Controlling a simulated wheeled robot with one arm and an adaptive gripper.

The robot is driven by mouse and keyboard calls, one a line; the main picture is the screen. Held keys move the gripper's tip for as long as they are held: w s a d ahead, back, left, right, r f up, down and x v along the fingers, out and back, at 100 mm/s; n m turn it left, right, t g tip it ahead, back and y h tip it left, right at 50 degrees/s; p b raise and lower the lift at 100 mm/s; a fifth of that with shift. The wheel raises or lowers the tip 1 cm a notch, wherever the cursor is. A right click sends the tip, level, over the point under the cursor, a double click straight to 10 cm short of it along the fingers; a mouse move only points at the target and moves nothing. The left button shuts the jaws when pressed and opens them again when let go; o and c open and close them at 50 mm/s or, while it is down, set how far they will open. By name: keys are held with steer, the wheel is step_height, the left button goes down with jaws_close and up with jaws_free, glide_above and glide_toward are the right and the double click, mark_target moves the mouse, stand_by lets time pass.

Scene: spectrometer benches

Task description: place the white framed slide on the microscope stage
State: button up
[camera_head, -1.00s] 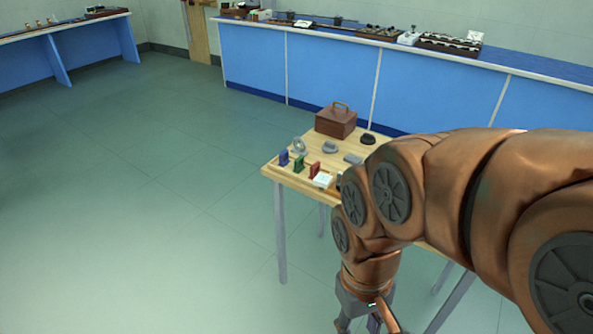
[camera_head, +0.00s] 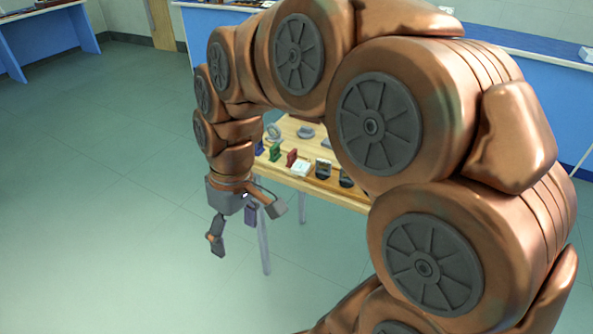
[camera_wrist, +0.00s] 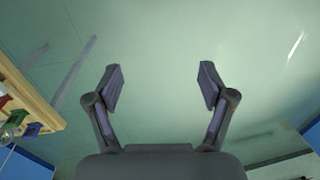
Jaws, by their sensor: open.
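My gripper (camera_head: 248,226) is open and empty, hanging over the floor in front of the wooden table's near left corner. In the wrist view its two fingers (camera_wrist: 161,84) stand wide apart with only floor between them. A small white flat piece (camera_head: 300,170), which may be the white framed slide, is at the table's front edge beside a red upright piece (camera_head: 291,157). I cannot tell whether it is framed. I cannot make out a microscope or its stage; my arm covers much of the table.
The wooden table (camera_head: 322,186) also bears a green piece (camera_head: 274,151), a blue piece (camera_head: 259,148), dark upright pieces (camera_head: 323,168) and a grey ringed object (camera_head: 273,132). The table edge shows at left in the wrist view (camera_wrist: 28,92). Floor at left is clear.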

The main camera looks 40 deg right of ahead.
steer(key=w+d+n+t+b, duration=0.1)
steer(key=w+d, duration=0.6)
steer(key=w, duration=0.2)
steer(key=t+b, duration=0.3)
glide_toward(301, 165)
steer(key=f, duration=0.1)
steer(key=shift+s+a+f+n+t, duration=0.1)
steer(key=shift+a+f+n+t, duration=0.15)
steer(key=shift+f, duration=0.45)
steer(key=shift+p+x, duration=0.8)
steer(key=shift+x, duration=2.5)
steer(key=shift+r, duration=0.1)
steer(key=shift+c, duration=0.4)
steer(key=c, duration=1.3)
